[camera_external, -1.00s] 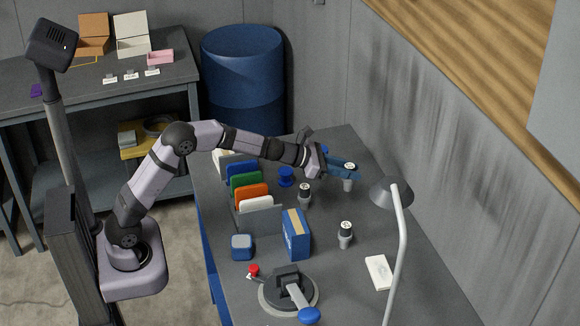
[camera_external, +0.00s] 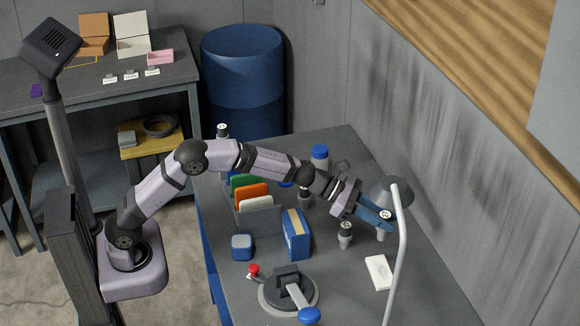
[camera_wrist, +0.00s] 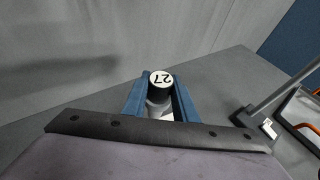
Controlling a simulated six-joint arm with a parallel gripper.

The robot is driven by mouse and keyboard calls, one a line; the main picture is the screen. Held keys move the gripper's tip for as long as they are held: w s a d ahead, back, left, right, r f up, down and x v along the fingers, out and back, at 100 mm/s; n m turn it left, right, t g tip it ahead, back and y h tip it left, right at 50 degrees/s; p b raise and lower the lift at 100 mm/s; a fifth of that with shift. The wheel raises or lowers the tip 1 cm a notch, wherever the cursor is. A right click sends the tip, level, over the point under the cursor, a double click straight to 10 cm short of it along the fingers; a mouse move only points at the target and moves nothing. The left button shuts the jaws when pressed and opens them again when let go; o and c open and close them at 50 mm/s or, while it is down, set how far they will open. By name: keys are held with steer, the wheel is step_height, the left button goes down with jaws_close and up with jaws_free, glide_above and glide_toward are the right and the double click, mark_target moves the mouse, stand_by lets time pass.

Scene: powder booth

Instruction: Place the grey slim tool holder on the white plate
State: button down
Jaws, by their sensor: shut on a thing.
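My gripper (camera_external: 376,216) is shut on a slim grey tool holder (camera_external: 382,233) with a dark cap and a round white top. In the wrist view, the held tool holder (camera_wrist: 159,92) stands between the blue fingers, and its top reads 27. It is roughly upright under the lamp's shade; whether its base touches the table I cannot tell. A small white rectangular plate (camera_external: 379,272) lies flat on the table, in front of my gripper and apart from it. Similar tool holders stand at the table's middle (camera_external: 345,236), beside my forearm (camera_external: 305,197) and at the back left (camera_external: 222,131).
A desk lamp (camera_external: 399,250) rises close to the right of my gripper. A blue box (camera_external: 296,235), a file rack (camera_external: 262,220), a blue cube (camera_external: 242,247) and a blue-handled press (camera_external: 288,290) stand to the left. A blue-capped bottle (camera_external: 320,156) stands behind my wrist.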

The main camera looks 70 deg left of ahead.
steer(key=shift+d+r, duration=0.15)
steer(key=shift+r, duration=0.4)
steer(key=shift+s+d+f, duration=0.1)
steer(key=shift+s+d, duration=0.15)
steer(key=shift+d, duration=0.1)
glide_above(377, 263)
steer(key=shift+d+f+b, duration=0.1)
steer(key=shift+f+b, duration=0.3)
steer(key=shift+f, duration=4.55)
steer(key=shift+f+b, duration=0.25)
steer(key=shift+b, duration=0.05)
steer(key=c, duration=1.4)
jaws_free()
steer(key=shift+c, duration=0.2)
steer(key=shift+r+p, duration=0.2)
steer(key=shift+p, duration=0.1)
steer(key=b+v, duration=0.3)
steer(key=v, duration=0.9)
